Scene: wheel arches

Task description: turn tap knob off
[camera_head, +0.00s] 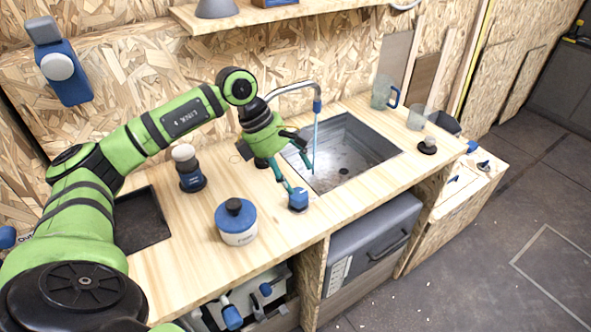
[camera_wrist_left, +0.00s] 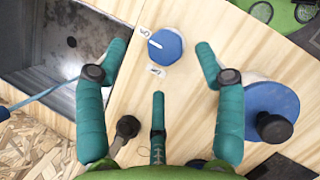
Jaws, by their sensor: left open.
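The tap knob (camera_head: 298,199) is a round blue knob on the wooden counter, in front of the sink. In the left wrist view the knob (camera_wrist_left: 165,47) has a white mark pointing left and small white labels beside it. The metal tap (camera_head: 290,88) arches over the sink (camera_head: 350,150), and a thin blue stream (camera_head: 315,135) runs down from its blue tip. My left gripper (camera_head: 298,168) is open above the counter, fingers pointing down toward the knob. In the wrist view the knob lies between the spread teal fingers (camera_wrist_left: 160,48); contact is not visible. My right gripper is not in view.
A white tub with a blue lid (camera_head: 237,222) stands left of the knob. A blue-and-white bottle (camera_head: 188,168) stands behind it. A jug (camera_head: 383,92), a clear cup (camera_head: 418,117) and a dark stopper-like piece (camera_head: 428,146) are right of the sink.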

